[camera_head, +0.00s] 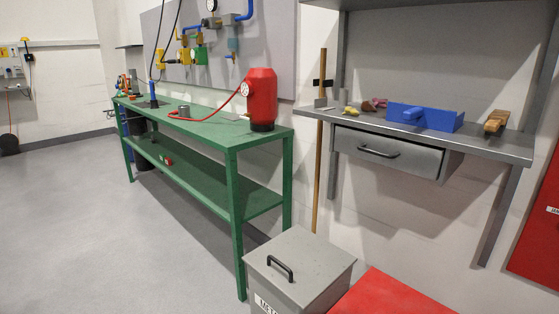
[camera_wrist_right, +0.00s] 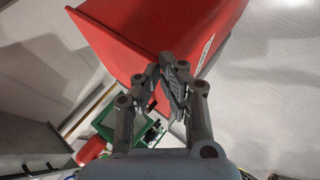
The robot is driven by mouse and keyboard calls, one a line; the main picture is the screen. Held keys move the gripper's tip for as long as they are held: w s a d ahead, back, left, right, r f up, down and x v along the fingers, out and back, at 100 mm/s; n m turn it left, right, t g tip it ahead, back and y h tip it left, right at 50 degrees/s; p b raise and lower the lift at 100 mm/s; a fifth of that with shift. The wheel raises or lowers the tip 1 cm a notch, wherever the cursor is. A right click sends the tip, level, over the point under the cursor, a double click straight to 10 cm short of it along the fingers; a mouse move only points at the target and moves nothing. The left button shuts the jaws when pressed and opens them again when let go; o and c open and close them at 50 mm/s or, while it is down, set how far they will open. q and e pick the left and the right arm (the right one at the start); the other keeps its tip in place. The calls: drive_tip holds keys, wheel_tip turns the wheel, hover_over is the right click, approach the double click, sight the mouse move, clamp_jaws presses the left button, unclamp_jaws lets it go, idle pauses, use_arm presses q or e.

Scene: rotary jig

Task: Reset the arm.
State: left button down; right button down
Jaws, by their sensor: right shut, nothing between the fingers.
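My right gripper (camera_wrist_right: 166,75) shows in the right wrist view, its grey fingers drawn together with nothing between them. It hangs in front of a large red cabinet or bin (camera_wrist_right: 165,30), and I cannot tell whether the two touch. Neither gripper shows in the head view, so my left gripper is out of sight. A green workbench (camera_head: 215,135) stands left of the middle in the head view, with a red cylinder and gauge (camera_head: 262,95) on its right end.
A grey lidded metal bin (camera_head: 310,262) and a red surface (camera_head: 395,295) fill the front. A steel shelf (camera_head: 480,148) with a drawer (camera_head: 375,152) holds a blue tray (camera_head: 440,120) and small tools. A wooden-handled tool (camera_head: 320,150) leans beside it. The floor at left is clear.

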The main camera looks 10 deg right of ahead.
drive_tip(key=s+a+f+m+g, duration=0.2)
drive_tip(key=s+f, duration=0.3)
drive_tip(key=s, duration=0.5)
drive_tip(key=s+a+f+m+g+y, duration=0.1)
drive_tip(key=s+f+m+g, duration=0.2)
drive_tip(key=s+f, duration=0.3)
drive_tip(key=s+a+f+m+g, duration=0.2)
drive_tip(key=s+f+m, duration=0.2)
drive_tip(key=s, duration=1.2)
drive_tip(key=shift+a+f+g+y, duration=0.3)
drive_tip(key=shift+f+g, duration=0.1)
drive_tip(key=shift+f, duration=0.25)
